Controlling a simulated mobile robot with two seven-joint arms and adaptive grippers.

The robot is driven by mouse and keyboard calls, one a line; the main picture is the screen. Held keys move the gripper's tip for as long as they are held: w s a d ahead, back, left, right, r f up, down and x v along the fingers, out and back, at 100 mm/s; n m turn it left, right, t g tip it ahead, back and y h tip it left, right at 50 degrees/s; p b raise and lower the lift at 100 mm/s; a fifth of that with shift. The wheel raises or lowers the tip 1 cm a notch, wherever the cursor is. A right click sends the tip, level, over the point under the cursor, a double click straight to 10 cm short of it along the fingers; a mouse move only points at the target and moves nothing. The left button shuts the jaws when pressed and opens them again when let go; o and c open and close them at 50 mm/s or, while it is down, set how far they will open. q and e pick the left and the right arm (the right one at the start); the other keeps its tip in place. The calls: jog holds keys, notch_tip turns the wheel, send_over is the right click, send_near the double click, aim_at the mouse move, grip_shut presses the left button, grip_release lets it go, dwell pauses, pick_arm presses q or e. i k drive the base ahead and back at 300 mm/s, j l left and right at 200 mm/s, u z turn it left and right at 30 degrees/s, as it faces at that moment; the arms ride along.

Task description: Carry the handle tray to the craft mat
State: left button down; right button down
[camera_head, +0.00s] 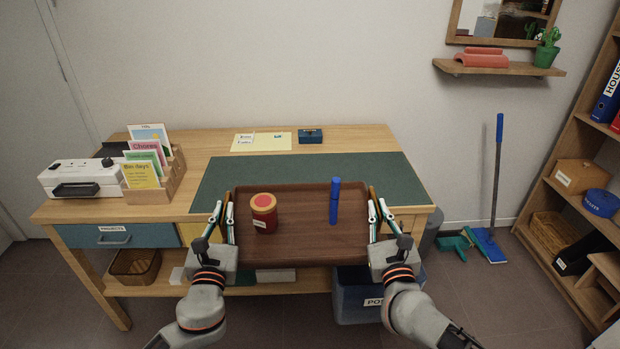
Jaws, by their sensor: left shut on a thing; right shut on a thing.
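The brown handle tray (297,240) is held level in front of the desk. Its far part overlaps the dark green craft mat (300,169) in the picture; I cannot tell whether it touches the mat. My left gripper (228,219) is shut on the tray's left handle. My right gripper (376,216) is shut on the right handle. The handles are partly hidden by the fingers.
A yellow sheet (265,142) and a blue box (310,136) lie behind the mat. A blue bin (356,294) stands below. The visible mat is clear.

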aim_at(301, 177)
jog(key=i, duration=1)
